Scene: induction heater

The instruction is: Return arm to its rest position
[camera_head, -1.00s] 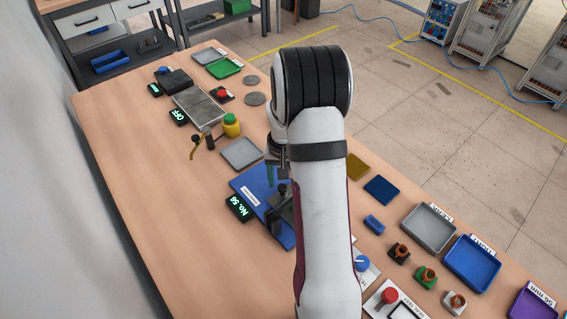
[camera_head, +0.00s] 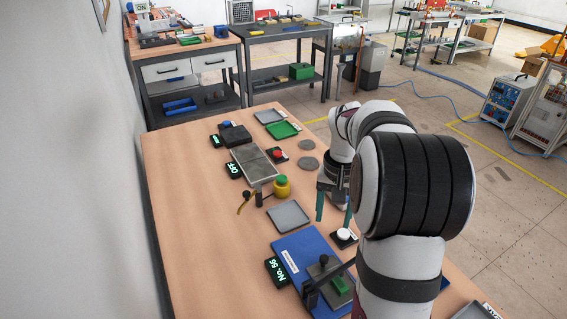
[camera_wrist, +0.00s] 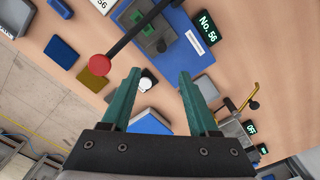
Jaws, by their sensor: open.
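My gripper (camera_head: 334,197) is open, with its two green fingers apart and pointing down. In the head view it is to the right of the grey tray (camera_head: 288,216) and above the table's right part. In the wrist view the open fingers of my gripper (camera_wrist: 158,95) have nothing held between them. A white round button (camera_wrist: 147,80) shows between and beyond the fingers. My arm covers much of the right front of the table in the head view.
The blue press base (camera_head: 303,252) bears a dark fixture with a green piece (camera_head: 341,285). Beyond lie the heater plate (camera_head: 252,163), a yellow bottle with a green cap (camera_head: 281,187), a red button (camera_head: 277,154) and a green tray (camera_head: 283,130). The table's left side (camera_head: 185,220) is bare.

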